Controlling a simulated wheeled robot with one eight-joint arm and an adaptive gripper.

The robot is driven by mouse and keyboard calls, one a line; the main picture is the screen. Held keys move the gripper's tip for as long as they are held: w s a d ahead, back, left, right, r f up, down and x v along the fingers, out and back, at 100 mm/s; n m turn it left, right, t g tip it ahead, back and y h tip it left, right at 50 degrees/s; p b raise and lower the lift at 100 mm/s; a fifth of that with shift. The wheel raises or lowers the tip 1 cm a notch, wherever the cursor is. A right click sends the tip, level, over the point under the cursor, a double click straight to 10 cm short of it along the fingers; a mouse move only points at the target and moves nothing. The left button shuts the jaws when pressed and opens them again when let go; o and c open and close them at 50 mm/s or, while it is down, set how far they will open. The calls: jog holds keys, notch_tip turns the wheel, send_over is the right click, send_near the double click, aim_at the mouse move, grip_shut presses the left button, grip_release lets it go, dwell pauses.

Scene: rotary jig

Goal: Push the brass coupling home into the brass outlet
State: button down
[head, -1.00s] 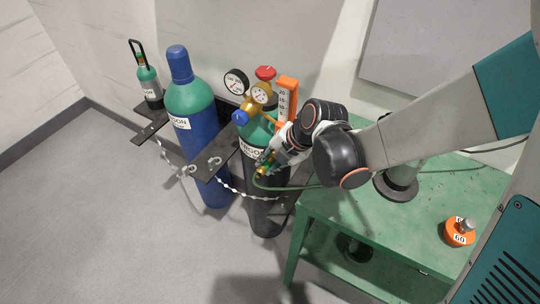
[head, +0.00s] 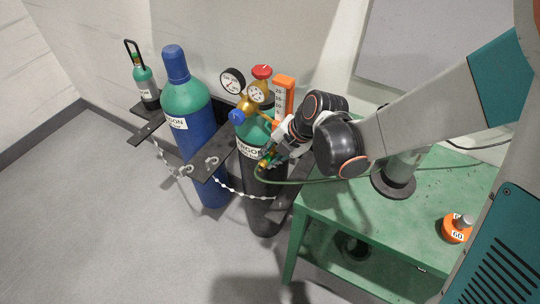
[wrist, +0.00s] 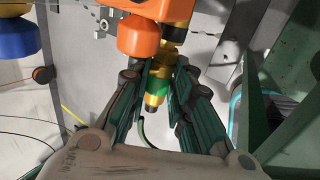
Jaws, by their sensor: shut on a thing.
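The brass coupling (wrist: 154,99), with a green band, sits between my fingers in the wrist view. My gripper (wrist: 156,88) is shut on it. In the head view my gripper (head: 271,156) is beside the dark argon cylinder's green shoulder, below the gauges. A green hose (head: 290,183) runs from the coupling's end toward the right. Brass parts that look like the outlet (wrist: 168,48) lie just beyond the coupling, in line with it, partly behind an orange block (wrist: 139,38). I cannot tell whether coupling and outlet are fully joined.
The regulator has two gauges (head: 232,81), a red knob (head: 262,71) and an orange flowmeter (head: 284,92). A blue cylinder (head: 202,150) and chain (head: 232,188) stand left. A green table (head: 345,210) with an orange weight (head: 456,229) is right.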

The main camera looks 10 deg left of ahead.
jog(key=shift+w+d, duration=0.15)
jog(key=shift+w, duration=0.2)
jog(key=c, duration=1.3)
grip_release()
jog(key=shift+c, duration=0.2)
jog(key=shift+r, duration=0.1)
jog(key=v, duration=1.2)
jog(key=shift+s+d, duration=0.1)
